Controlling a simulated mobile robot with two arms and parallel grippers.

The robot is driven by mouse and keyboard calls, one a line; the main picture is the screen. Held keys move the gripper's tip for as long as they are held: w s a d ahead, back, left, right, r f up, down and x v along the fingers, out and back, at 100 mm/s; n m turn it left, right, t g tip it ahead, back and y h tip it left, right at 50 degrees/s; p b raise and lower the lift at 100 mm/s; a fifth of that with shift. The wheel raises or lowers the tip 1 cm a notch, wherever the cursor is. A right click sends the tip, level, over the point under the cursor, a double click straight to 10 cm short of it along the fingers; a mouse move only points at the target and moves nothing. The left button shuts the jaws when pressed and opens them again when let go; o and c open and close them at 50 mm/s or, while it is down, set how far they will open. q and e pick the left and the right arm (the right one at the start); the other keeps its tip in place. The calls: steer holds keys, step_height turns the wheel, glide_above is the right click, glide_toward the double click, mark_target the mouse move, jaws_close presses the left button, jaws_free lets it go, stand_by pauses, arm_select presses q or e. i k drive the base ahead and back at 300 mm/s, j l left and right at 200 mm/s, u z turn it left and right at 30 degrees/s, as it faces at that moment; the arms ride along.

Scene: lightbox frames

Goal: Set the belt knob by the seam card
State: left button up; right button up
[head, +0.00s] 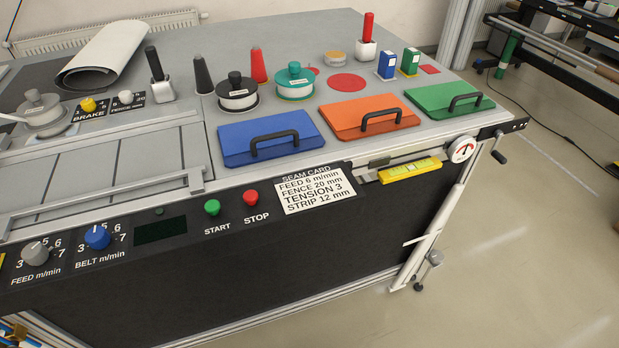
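The blue belt knob (97,237) sits on the dark front panel at the left, above the label BELT m/min. Its scale shows 3, 5, 6 and 7; its pointer is too small to read surely. The grey feed knob (34,253) is left of it, above FEED m/min. The white seam card (314,189) lies at the panel's right and reads FEED 6 m/min, FENCE 20 mm, TENSION 3, STRIP 12 mm. I see no belt line on it. Neither of my grippers is clearly in view.
A dark display (160,230), green start button (212,207) and red stop button (251,197) lie between belt knob and card. A silver rail (110,207) runs behind the panel. A gold and blue part (13,333) shows at the bottom left corner. Floor in front is clear.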

mark_target(98, 237)
steer(key=u, duration=1.4)
steer(key=k+l+u, duration=0.15)
steer(key=i+l, duration=0.05)
